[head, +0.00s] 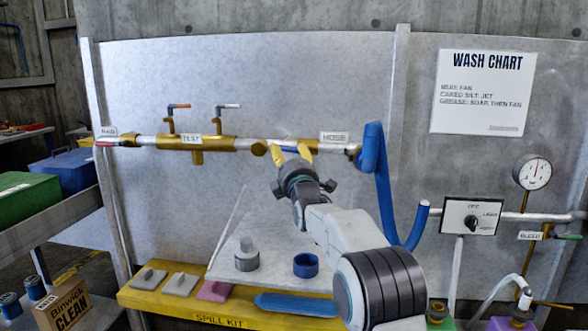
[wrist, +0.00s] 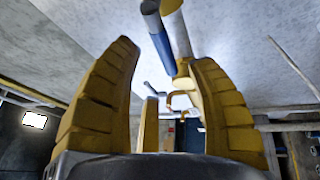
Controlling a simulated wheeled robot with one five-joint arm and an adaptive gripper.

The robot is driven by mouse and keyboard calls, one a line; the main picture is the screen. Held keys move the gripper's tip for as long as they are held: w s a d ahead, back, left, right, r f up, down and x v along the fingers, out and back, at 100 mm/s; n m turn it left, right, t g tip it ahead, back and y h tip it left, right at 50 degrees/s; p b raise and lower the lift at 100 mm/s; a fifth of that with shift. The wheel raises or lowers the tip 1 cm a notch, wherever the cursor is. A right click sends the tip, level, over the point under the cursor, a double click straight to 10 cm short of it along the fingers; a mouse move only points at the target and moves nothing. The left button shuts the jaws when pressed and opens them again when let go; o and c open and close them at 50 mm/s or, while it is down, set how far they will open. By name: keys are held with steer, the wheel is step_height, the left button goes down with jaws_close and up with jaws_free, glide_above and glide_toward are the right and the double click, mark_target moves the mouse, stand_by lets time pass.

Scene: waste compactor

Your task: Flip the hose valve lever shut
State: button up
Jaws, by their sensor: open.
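The hose valve is on the wall pipe (head: 225,145) near the HOSE label (head: 334,137), largely hidden behind my gripper (head: 292,150). In the wrist view, a blue-sleeved lever with a grey end (wrist: 160,40) lies alongside the white pipe (wrist: 178,38), and brass fitting (wrist: 184,76) shows by the right finger. In the head view, a bit of blue shows between the fingertips. My gripper (wrist: 165,58) is open, with its yellow fingers spread and the lever beyond and between their tips. I cannot tell whether a finger touches it.
Two upright test valve levers, red-tipped (head: 180,106) and grey-tipped (head: 228,106), stand on the pipe to the left. A blue hose (head: 378,170) hangs to the right. A yellow spill kit shelf (head: 150,299), a selector box (head: 473,216) and a gauge (head: 533,172) are nearby.

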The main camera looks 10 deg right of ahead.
steer(key=v, duration=0.6)
steer(key=shift+s, duration=0.2)
stand_by(0.5)
